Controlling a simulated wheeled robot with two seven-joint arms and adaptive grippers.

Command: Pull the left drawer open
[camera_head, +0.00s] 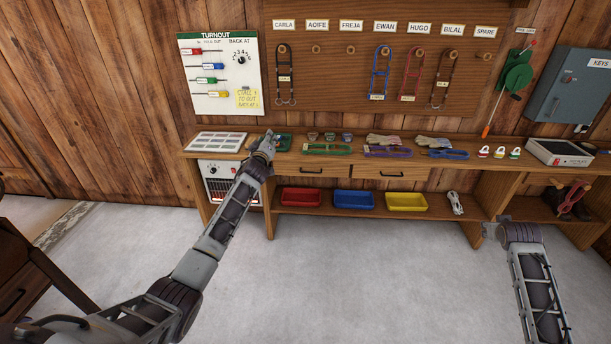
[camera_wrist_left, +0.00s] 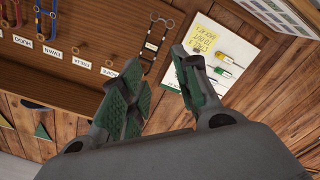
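The left drawer (camera_head: 325,170) is a wooden front with a dark bar handle (camera_head: 311,171) under the bench top, and it looks closed. The right drawer (camera_head: 400,173) beside it also looks closed. My left gripper (camera_head: 264,144) is over the bench top, left of and above the left drawer's handle, apart from it. In the left wrist view its green-padded fingers (camera_wrist_left: 163,84) are spread with nothing held between them; no drawer shows there. My right gripper (camera_head: 500,229) is low at the right, in front of the bench; its fingers are too unclear to judge.
The bench top (camera_head: 365,158) carries halters, gloves, small pots and a document sheet (camera_head: 216,141). Red (camera_head: 301,197), blue (camera_head: 353,200) and yellow (camera_head: 406,202) trays sit on the lower shelf. A heater (camera_head: 222,181) stands under the bench's left end. The floor in front is clear.

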